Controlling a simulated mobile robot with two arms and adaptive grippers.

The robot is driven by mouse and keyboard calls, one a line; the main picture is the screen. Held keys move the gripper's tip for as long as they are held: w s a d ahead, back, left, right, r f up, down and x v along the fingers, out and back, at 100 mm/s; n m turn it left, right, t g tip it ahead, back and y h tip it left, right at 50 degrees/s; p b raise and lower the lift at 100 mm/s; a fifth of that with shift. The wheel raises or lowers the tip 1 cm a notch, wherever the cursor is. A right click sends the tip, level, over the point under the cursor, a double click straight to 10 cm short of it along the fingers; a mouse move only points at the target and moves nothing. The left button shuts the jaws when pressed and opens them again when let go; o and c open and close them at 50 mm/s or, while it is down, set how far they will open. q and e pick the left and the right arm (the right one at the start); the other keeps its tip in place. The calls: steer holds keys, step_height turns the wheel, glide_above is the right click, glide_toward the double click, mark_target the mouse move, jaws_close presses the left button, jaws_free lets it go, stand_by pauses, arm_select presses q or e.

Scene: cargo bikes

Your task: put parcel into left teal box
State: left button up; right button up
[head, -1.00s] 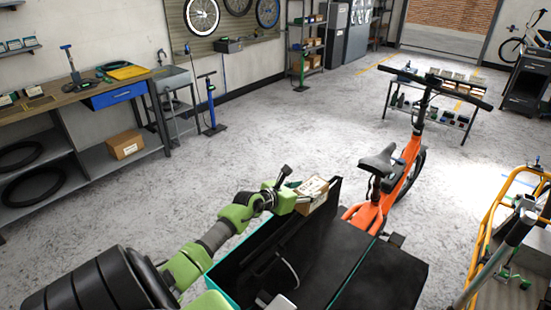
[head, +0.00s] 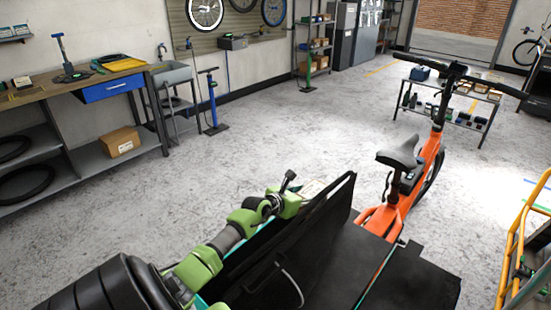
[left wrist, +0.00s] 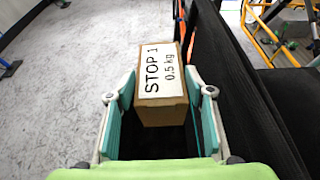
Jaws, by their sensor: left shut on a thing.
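The parcel (left wrist: 162,85) is a small brown cardboard box with a white label reading "STOP 1 0.5 kg". My left gripper (left wrist: 160,108) is shut on it, with a finger on each side. In the head view the gripper (head: 290,203) is at the far end of the left box, and only a little of the parcel (head: 313,187) shows behind a black panel. The left teal box (head: 268,228) has a teal edge and a dark inside, mostly hidden by my arm and the panel. Dark space shows below the parcel in the wrist view. My right gripper is out of view.
A black upright panel (head: 318,232) stands close to the right of my left gripper. The orange cargo bike (head: 384,219) with its saddle lies beyond it. A yellow frame (head: 512,250) is at the right. The grey floor to the left is clear.

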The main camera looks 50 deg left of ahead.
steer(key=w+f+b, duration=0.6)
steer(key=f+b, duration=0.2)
steer(key=b, duration=0.6)
arm_select(q)
step_height(320, 180, down, 26)
steer(key=b, duration=0.6)
steer(key=shift+r, duration=0.2)
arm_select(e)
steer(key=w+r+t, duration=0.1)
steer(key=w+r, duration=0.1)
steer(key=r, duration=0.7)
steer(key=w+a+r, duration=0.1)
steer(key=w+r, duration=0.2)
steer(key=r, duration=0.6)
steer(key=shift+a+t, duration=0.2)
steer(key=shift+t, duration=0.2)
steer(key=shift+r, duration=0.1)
